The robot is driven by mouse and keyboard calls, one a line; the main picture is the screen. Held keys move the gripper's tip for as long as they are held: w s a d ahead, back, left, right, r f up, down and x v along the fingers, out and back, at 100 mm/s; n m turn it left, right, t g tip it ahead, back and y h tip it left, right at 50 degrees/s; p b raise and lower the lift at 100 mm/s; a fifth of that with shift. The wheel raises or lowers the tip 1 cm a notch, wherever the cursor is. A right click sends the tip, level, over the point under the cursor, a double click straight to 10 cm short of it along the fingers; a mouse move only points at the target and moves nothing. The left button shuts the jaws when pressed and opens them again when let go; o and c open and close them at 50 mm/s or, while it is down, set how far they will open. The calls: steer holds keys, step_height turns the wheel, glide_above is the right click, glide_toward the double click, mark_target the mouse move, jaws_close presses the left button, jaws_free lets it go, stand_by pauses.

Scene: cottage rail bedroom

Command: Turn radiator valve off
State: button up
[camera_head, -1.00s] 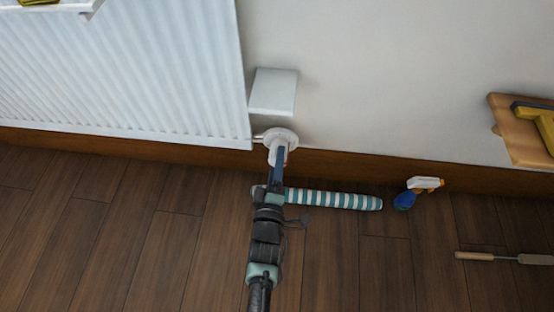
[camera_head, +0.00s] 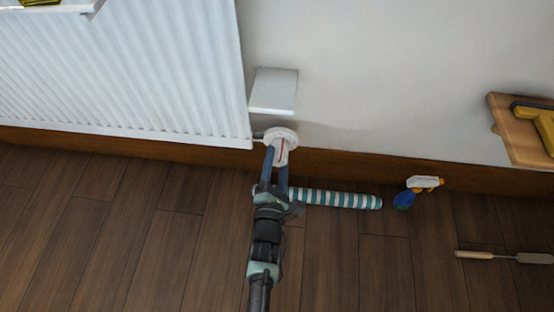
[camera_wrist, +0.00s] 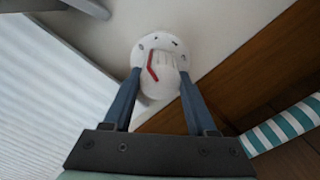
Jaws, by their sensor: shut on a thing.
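The radiator valve (camera_head: 281,140) is a white round knob with a red pointer line, at the lower right corner of the white radiator (camera_head: 140,70). In the wrist view the valve (camera_wrist: 160,62) shows its round base with small dark marks, a ribbed handle and a bent red line. My gripper (camera_head: 276,160) reaches up to it from below, one finger on each side. In the wrist view my gripper (camera_wrist: 158,85) has its fingertips against the two sides of the handle, shut on it. The fingertip contact is partly hidden.
A white box-like block (camera_head: 273,91) is on the wall just above the valve. A teal-striped roll (camera_head: 335,199) lies on the floor right of my gripper. A spray bottle (camera_head: 415,191), a wooden-handled tool (camera_head: 500,257) and a wooden shelf (camera_head: 515,135) are further right.

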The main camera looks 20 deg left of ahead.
steer(key=shift+n, duration=1.6)
steer(key=o, duration=1.4)
steer(key=shift+c, duration=0.2)
steer(key=p+v, duration=0.5)
steer(key=v, duration=0.8)
steer(key=shift+p, duration=0.4)
